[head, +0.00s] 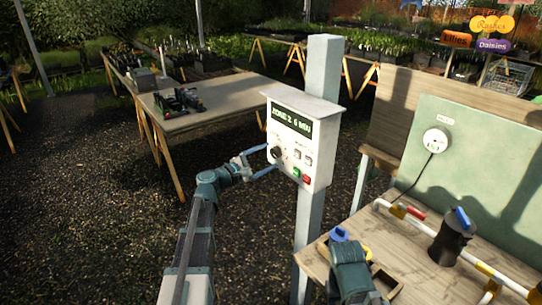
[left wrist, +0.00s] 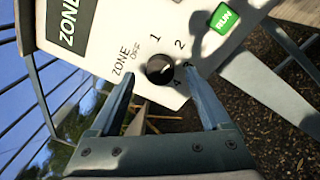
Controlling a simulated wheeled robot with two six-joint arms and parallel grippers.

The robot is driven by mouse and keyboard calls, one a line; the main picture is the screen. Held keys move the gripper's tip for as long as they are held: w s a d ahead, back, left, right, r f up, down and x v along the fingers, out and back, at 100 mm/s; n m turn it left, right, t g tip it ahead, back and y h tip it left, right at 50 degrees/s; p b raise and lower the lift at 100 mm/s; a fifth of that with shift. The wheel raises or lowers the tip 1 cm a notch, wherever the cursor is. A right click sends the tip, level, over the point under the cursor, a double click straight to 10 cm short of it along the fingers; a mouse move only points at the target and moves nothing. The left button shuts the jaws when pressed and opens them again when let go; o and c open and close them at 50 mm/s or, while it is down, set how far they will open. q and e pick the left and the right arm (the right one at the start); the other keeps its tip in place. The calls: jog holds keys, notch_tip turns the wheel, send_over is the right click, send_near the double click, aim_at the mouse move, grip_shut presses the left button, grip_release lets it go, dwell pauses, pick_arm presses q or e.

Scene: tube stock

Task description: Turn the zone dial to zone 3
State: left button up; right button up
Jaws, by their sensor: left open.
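The white control box (head: 299,140) is fixed to a post, and its green-lit display (head: 291,122) reads "ZONE 2 6 MIN". The black zone dial (head: 276,152) is on the box's front, at its left side. In the left wrist view the dial (left wrist: 160,69) has the marks OFF, 1 and 2 around it; the mark past 2 is partly covered by a finger. My left gripper (head: 266,160) is open at the box front, with its blue fingers (left wrist: 160,78) on either side of the dial. Contact cannot be told. My right wrist (head: 352,270) shows low in the head view; its fingers cannot be made out.
A green RUN button (left wrist: 223,18) is near the dial. The grey post (head: 317,70) stands behind the box. A wooden bench (head: 408,262) at right holds a dark cylinder (head: 450,243) and a white pipe (head: 480,265). Gravel floor lies open at left.

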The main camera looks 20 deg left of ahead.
pick_arm(q)
jog(key=shift+x, duration=1.15)
grip_shut()
jog(key=m+b, duration=0.1)
jog(key=m, duration=0.4)
jog(key=shift+f, duration=0.15)
jog(key=m+h+b, duration=0.1)
jog(key=m, duration=0.3)
jog(key=shift+m, duration=0.7)
